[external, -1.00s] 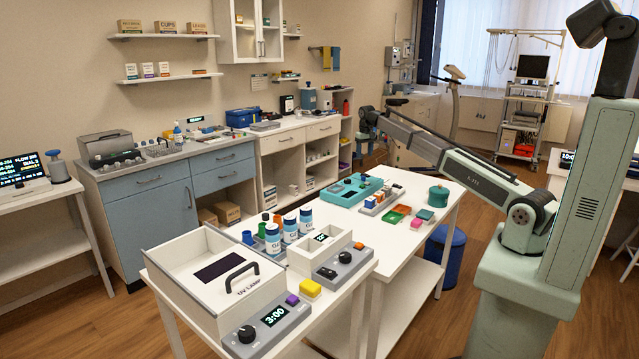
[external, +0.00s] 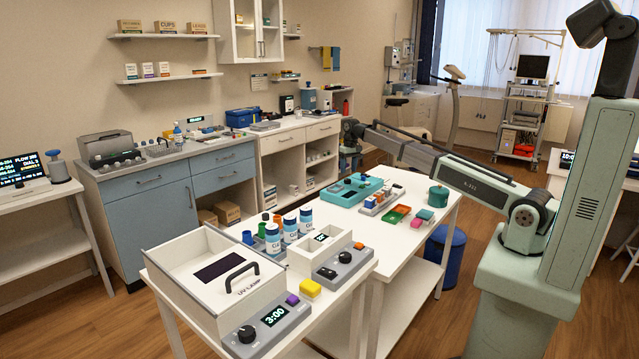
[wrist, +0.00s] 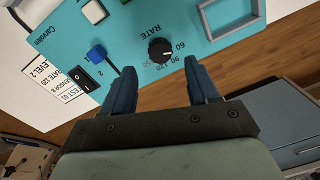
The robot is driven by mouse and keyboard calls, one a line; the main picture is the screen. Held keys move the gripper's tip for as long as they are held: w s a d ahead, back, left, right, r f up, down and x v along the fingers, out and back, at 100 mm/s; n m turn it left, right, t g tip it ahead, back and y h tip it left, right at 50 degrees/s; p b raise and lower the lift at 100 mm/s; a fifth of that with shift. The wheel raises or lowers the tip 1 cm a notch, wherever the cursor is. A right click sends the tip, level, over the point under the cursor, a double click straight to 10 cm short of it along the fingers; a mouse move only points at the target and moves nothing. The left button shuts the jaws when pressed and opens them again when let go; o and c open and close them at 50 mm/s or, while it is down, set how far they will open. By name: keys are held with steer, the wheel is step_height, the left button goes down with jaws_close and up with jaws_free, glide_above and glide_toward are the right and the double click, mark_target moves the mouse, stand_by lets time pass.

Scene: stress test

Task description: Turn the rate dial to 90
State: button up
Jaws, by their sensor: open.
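The teal device (external: 341,194) lies on the white table in the external view, and its panel (wrist: 216,53) fills the upper part of the wrist view. The rate dial (wrist: 160,50) is a round black knob with RATE, 60, 90 and 120 printed around it. Its pointer setting is too small to read surely. My gripper (wrist: 159,68) is open and empty, with its blue fingers spread either side of the dial in the picture. I cannot tell its height above the panel. In the external view my arm's end is just behind the device, its fingers hard to make out.
A blue slider knob (wrist: 96,53), a black rocker switch (wrist: 84,80) and a printed label sit left of the dial. A square grey frame (wrist: 232,17) is at the right. Small coloured blocks and trays (external: 399,213) lie near the device on the table.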

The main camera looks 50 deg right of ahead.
mark_target(348, 181)
steer(key=shift+a+f, duration=0.1)
steer(key=shift+f, duration=2.55)
steer(key=shift+c, duration=0.2)
steer(key=c, duration=1)
steer(key=m, duration=0.4)
steer(key=shift+m, duration=2.3)
